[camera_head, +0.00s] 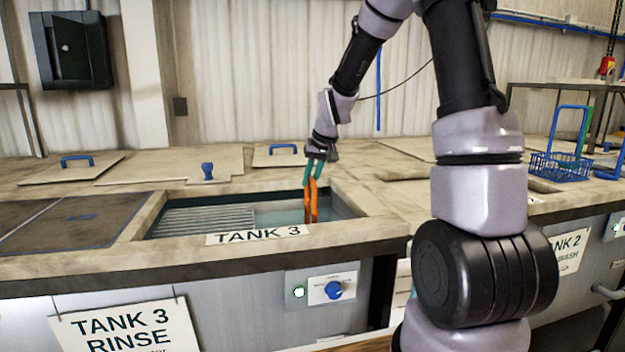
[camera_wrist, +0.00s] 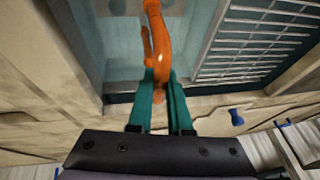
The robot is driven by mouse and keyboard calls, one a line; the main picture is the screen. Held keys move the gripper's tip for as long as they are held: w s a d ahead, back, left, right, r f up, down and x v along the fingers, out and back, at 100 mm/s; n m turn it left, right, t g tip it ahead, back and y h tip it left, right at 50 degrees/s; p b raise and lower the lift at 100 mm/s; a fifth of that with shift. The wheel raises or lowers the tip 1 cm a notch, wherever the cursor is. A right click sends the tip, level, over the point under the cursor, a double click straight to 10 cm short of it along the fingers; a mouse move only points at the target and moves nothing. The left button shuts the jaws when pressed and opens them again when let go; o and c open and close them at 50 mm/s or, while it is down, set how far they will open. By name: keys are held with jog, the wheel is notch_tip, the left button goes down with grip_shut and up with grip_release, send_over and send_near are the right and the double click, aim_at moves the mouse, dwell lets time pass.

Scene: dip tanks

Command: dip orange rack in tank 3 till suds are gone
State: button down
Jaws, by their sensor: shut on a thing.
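My gripper (camera_head: 314,172) is over the right part of tank 3 (camera_head: 160,232), its green fingers pointing down. It is shut on the orange handle of the orange rack (camera_head: 311,203). In the wrist view the gripper (camera_wrist: 158,95) has the handle of the orange rack (camera_wrist: 158,45) between its fingers. The handle reaches down into the tank opening. The rack's basket is hidden below the front rim in the head view, and I cannot make it out in the wrist view. Pale blue-green liquid (camera_head: 272,218) shows in the tank. I cannot tell whether suds are on the rack.
A grated shelf (camera_head: 200,220) fills the tank's left side. A blue rack (camera_head: 560,167) stands at the right near the tank 2 sign (camera_head: 570,248). Lids with blue handles (camera_head: 77,160) lie behind. A blue knob (camera_head: 334,290) and lit button (camera_head: 299,292) are on the front panel.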

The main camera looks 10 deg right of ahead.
jog(key=shift+a, duration=0.9)
dwell(0.4)
jog(key=shift+a+r, duration=0.1)
jog(key=shift+a, duration=0.05)
dwell(1.7)
